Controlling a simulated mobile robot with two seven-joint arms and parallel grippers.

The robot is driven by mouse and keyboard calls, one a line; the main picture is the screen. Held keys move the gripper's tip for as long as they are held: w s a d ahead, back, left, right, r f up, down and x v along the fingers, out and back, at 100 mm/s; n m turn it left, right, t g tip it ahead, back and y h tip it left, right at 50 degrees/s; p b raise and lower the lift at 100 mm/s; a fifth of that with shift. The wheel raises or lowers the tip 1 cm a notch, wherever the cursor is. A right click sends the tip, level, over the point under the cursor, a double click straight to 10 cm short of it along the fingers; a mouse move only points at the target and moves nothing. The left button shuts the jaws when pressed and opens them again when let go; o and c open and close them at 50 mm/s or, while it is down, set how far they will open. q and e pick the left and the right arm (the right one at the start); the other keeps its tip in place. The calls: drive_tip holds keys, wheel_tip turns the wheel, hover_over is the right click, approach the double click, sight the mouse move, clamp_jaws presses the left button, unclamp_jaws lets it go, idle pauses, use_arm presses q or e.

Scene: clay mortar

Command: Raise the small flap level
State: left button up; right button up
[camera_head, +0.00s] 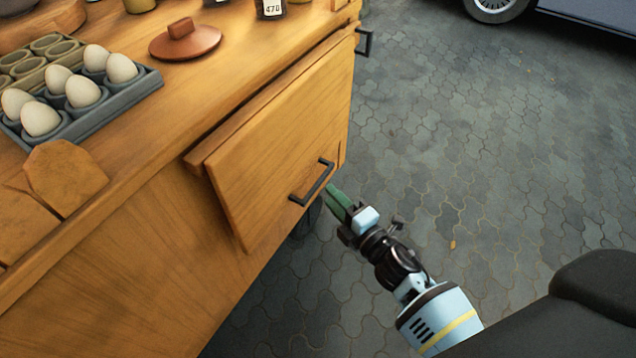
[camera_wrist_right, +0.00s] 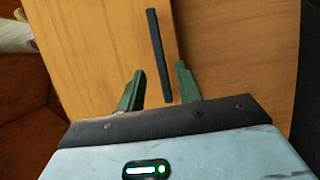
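The small flap (camera_head: 285,140) is a wooden panel on the side of the wooden cart. It slopes down and outward from its upper edge, near the tabletop. A black bar handle (camera_head: 313,182) is fixed near its lower right edge. My right gripper (camera_head: 336,196) is close to the handle, its green fingers pointing at it. In the right wrist view the fingers (camera_wrist_right: 157,72) are apart, with the black handle (camera_wrist_right: 158,52) between them in the picture and a gap on each side. Contact is not visible. My left gripper is out of view.
On the cart top are a grey tray of eggs (camera_head: 148,84), a clay lid (camera_head: 185,42) and a labelled jar (camera_head: 270,8). Another black handle (camera_head: 365,42) sits at the far corner. The paved ground (camera_head: 480,150) right of the cart is open. A car stands at top right.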

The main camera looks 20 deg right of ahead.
sight(320, 185)
drive_tip(key=shift+b+x, duration=0.5)
drive_tip(key=shift+x, duration=2.65)
drive_tip(key=shift+f, duration=0.1)
drive_tip(key=shift+c, duration=0.2)
clamp_jaws()
